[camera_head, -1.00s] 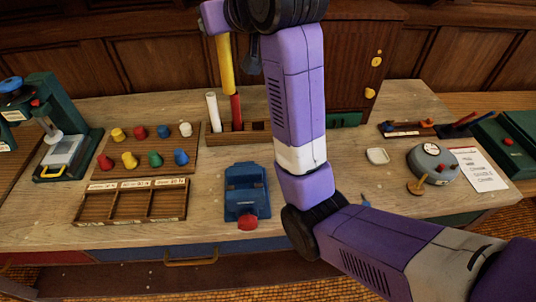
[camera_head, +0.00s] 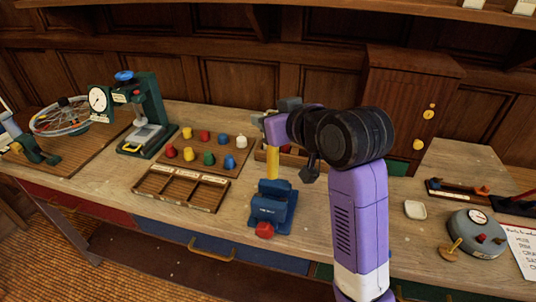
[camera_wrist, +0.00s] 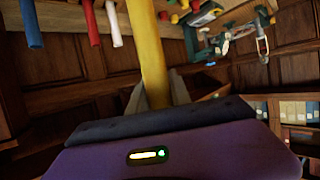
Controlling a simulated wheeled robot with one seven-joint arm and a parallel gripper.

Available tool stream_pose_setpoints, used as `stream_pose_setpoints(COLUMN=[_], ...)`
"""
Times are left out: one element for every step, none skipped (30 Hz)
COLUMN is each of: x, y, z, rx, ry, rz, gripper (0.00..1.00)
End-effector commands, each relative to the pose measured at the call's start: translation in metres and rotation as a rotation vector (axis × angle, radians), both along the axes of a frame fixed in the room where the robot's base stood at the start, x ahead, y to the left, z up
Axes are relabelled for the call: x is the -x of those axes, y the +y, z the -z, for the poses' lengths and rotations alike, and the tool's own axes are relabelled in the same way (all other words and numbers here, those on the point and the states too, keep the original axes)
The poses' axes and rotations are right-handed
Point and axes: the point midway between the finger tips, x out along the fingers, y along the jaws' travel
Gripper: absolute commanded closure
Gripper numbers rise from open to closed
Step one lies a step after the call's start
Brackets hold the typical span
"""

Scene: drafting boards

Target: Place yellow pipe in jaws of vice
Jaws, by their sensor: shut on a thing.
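The yellow pipe (camera_head: 273,162) is upright in the head view, and it also shows in the wrist view (camera_wrist: 148,45). My gripper (camera_wrist: 157,90) is shut on it, with a grey finger on either side.
A wooden rack (camera_head: 261,154) is close behind the vice, partly hidden by my arm. A board of coloured pegs (camera_head: 224,142) and a three-compartment tray (camera_head: 180,190) are to the left. A white dish (camera_head: 415,210) and a round grey device (camera_head: 475,233) are to the right.

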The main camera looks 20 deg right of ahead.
Motion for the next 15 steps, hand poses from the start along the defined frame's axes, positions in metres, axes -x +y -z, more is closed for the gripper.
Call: stream_pose_setpoints(x=[0.001,0.001,0.001,0.001,0.001,0.001,0.0,0.0,0.0,0.0,0.0,0.0,0.0,0.001,0.001], y=[0.0,0.0,0.0,0.0,0.0,0.0,0.0,0.0,0.0,0.0,0.0,0.0,0.0,0.0,0.0], z=[0.015,0.021,0.029,0.034,0.039,0.044,0.047,0.049,0.052,0.053,0.054,0.057,0.061,0.066,0.072], rx=[-0.001,-0.001,-0.001,0.0,0.0,0.0,-0.001,-0.001,-0.001,0.0,0.0,-0.001,-0.001,-0.001,0.0], ry=[0.006,0.004,0.004,0.003,0.003,0.002,0.002,0.001,0.0,0.0,0.0,0.0,0.0,0.002,0.003], rz=[0.0,0.001,0.001,0.0,0.0,0.0,0.0,0.0,0.0,0.0,0.0,0.0,0.0,0.0,0.001], gripper=[1.0,1.0,1.0,1.0,1.0,1.0,1.0,1.0,1.0,1.0,1.0,1.0,1.0,1.0,1.0])
